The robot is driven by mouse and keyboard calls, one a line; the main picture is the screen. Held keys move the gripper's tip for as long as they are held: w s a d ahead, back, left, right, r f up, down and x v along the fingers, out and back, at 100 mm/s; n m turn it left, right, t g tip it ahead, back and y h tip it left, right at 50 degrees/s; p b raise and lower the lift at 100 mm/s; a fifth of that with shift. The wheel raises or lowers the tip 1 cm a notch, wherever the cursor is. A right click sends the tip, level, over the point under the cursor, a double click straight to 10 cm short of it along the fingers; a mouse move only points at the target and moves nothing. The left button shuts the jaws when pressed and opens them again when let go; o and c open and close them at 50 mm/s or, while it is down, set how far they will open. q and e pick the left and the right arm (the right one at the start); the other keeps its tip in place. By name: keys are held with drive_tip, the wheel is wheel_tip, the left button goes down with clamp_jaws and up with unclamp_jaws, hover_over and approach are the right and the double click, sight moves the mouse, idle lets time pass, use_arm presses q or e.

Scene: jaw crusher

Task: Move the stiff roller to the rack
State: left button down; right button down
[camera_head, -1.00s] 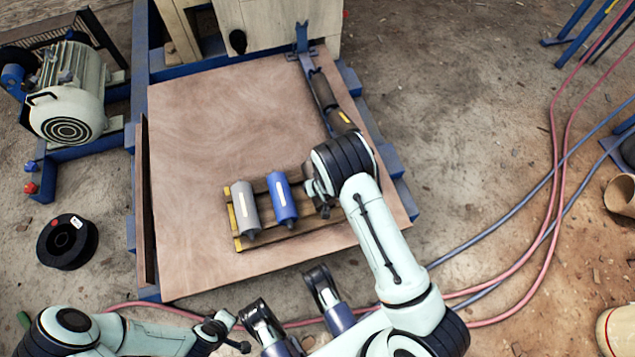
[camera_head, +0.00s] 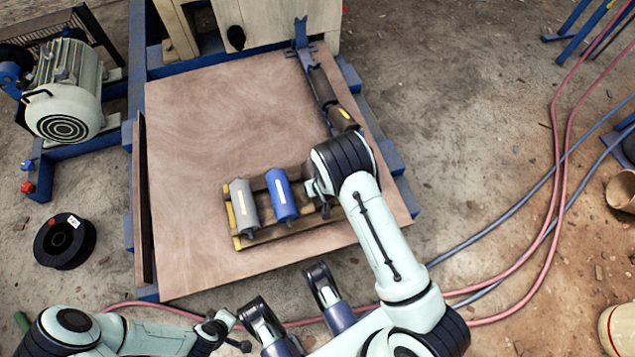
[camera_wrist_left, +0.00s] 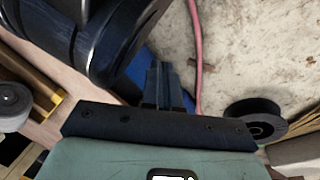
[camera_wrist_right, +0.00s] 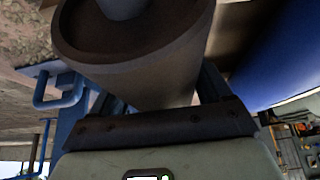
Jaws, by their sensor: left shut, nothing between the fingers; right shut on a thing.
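A low wooden rack (camera_head: 244,242) with yellow edges sits on the brown board. A grey roller (camera_head: 244,207) and a blue roller (camera_head: 282,196) lie on it side by side. My right gripper (camera_head: 315,190) is at the rack's right end, just right of the blue roller. In the right wrist view it is shut on a grey-brown roller (camera_wrist_right: 145,60), with the blue roller (camera_wrist_right: 285,55) close beside. My wrist mostly hides this held roller in the head view; I cannot tell whether it rests on the rack. My left gripper (camera_wrist_left: 165,85) is shut and empty, away from the rollers.
A blue bar tool with a brown, yellow-marked grip (camera_head: 342,118) lies along the board's right side. A motor (camera_head: 68,100) and black spool (camera_head: 65,241) stand left. Hoses (camera_head: 548,225) cross the floor at right. The board's upper left is clear.

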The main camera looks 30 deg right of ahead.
unclamp_jaws()
drive_tip(key=shift+w, duration=0.1)
drive_tip(key=shift+f, duration=0.1)
drive_tip(key=p+v, duration=0.3)
drive_tip(key=v, duration=0.5)
drive_tip(key=shift+r, duration=0.3)
drive_tip(key=p+v, duration=0.1)
drive_tip(key=v, duration=0.3)
drive_tip(key=shift+p, duration=0.4)
drive_tip(key=shift+s+r, duration=0.35)
drive_tip(key=shift+s, duration=0.05)
use_arm(q)
wheel_tip(320, 180, up, 6)
drive_tip(key=d, duration=0.1)
drive_tip(key=shift+d+r+h, duration=0.2)
drive_tip(key=shift+d+h, duration=0.1)
drive_tip(key=shift+d, duration=0.05)
drive_tip(key=shift+w, duration=0.1)
